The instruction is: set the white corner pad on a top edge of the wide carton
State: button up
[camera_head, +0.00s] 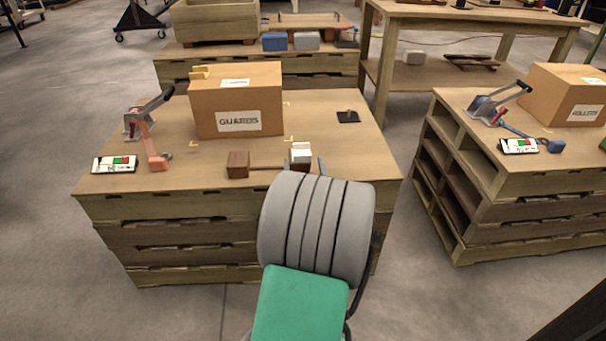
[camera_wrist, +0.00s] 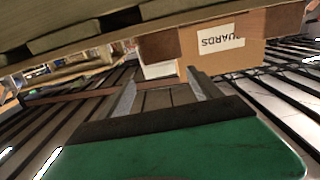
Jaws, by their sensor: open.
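The wide carton (camera_head: 237,97), labelled GUARDS, stands on the near pallet-stack table; its label also shows in the wrist view (camera_wrist: 222,40). The white corner pad (camera_head: 300,152) is near the table's front edge, right of a brown block (camera_head: 238,164). My gripper (camera_head: 308,164) is at the table's front edge by the white pad, its hand mostly hidden behind my grey wrist. In the wrist view my gripper (camera_wrist: 162,76) has its fingers apart, with the white pad (camera_wrist: 158,70) ahead between them. I see no contact.
A strapping tool (camera_head: 145,118) with a red handle and a white device (camera_head: 114,164) lie left of the carton. A small dark plate (camera_head: 348,117) lies to its right. A second pallet table with a carton (camera_head: 563,95) stands at the right, across a floor gap.

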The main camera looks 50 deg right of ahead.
aim_at(302, 149)
jog(key=x, duration=0.7)
jog(key=shift+w+d+f+b, duration=0.1)
jog(key=shift+w+d+b, duration=0.2)
jog(key=shift+b, duration=0.1)
jog(key=shift+s, duration=0.1)
jog(key=c, duration=1.4)
jog(key=shift+c, duration=0.5)
